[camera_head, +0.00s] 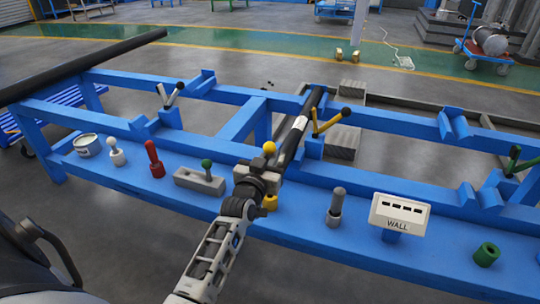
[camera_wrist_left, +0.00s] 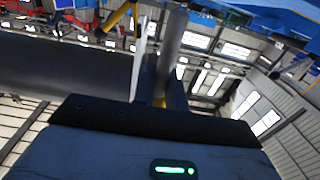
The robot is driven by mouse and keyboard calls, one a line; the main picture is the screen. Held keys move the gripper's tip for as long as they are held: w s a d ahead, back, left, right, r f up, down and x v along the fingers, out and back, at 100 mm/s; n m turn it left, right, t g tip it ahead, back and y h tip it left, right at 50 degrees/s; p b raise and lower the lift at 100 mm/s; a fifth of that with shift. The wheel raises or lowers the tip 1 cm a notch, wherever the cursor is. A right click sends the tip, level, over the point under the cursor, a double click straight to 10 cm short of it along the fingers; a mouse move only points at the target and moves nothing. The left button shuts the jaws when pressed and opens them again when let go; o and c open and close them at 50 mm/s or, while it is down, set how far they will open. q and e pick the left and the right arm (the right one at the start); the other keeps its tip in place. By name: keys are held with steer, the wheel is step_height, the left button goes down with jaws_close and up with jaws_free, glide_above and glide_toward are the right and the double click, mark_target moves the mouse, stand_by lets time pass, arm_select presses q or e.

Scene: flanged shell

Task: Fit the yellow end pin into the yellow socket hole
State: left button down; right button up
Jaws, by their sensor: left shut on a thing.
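The yellow end pin (camera_head: 269,148) shows as a yellow ball just above my left gripper (camera_head: 262,177). The gripper is shut on it, and its fingers hide most of the pin's shank. The yellow socket (camera_head: 270,203) stands on the blue bench shelf just below the gripper, partly covered by the gripper and wrist. Its hole is hidden, so I cannot tell whether the pin's lower end is in it or above it. In the left wrist view a little yellow (camera_wrist_left: 160,101) shows beyond the dark gripper body. My right gripper is not in view.
A dark tube (camera_head: 303,120) and a yellow-handled clamp (camera_head: 328,122) are just behind the gripper. A grey pin (camera_head: 337,202) and a WALL box (camera_head: 399,213) stand to the right. A grey block with a green knob (camera_head: 200,180) and a red pin (camera_head: 154,160) stand left.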

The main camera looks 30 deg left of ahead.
arm_select(q)
step_height(320, 180, down, 2)
steer(key=shift+f+b, duration=0.1)
steer(key=shift+b, duration=0.7)
steer(key=shift+f+b, duration=0.3)
steer(key=shift+f, duration=0.05)
step_height(320, 180, down, 2)
steer(key=shift+f+b, duration=0.1)
steer(key=shift+b, duration=0.7)
steer(key=shift+f, duration=0.3)
steer(key=shift+p, duration=0.45)
steer(key=shift+f+b, duration=2.3)
steer(key=shift+f, duration=0.75)
